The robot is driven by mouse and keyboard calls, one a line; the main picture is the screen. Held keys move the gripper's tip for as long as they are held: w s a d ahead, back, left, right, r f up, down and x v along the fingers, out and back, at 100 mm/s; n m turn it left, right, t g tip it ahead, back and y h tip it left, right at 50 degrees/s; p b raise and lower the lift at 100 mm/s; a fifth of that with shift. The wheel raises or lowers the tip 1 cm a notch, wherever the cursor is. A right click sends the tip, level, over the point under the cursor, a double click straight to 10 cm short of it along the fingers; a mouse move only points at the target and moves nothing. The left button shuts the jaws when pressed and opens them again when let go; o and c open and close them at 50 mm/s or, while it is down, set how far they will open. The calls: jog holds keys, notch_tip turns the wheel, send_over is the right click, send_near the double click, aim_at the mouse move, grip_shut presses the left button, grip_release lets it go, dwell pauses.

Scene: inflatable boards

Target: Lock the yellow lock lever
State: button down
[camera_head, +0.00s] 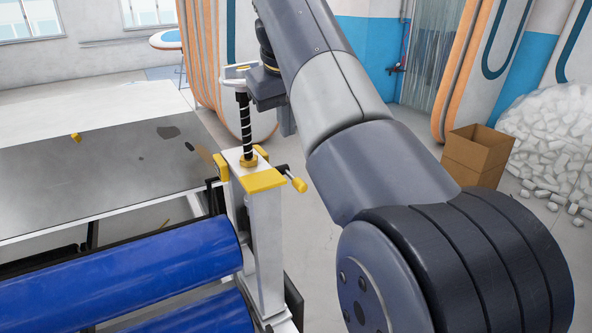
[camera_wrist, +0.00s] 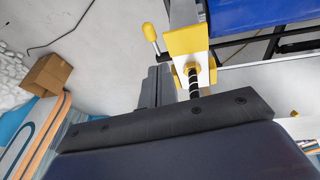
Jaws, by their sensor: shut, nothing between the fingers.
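The yellow lock lever (camera_head: 298,184) has a yellow knob on a short dark rod. It sticks out from the right side of the white post, below the yellow cap (camera_head: 264,181). In the wrist view the lever (camera_wrist: 149,32) points up and left beside the yellow-capped post. My gripper (camera_head: 288,130) is shut and empty, above the lever and right of the threaded screw (camera_head: 245,125). In the wrist view my gripper (camera_wrist: 155,72) shows as dark fingers just below the lever knob, apart from it.
Blue rollers (camera_head: 120,270) lie left of the post. A grey metal table (camera_head: 90,160) stands behind them. A cardboard box (camera_head: 475,155) and a pile of white pieces (camera_head: 550,145) are at the right on the floor. Striped boards (camera_head: 470,65) lean at the back.

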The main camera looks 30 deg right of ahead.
send_over(299, 189)
jog(key=a, duration=0.1)
notch_tip(299, 189, down, 10)
jog(key=f, duration=0.1)
jog(key=shift+w+d+f, duration=0.3)
jog(key=shift+d+f, duration=0.05)
jog(key=shift+f, duration=0.15)
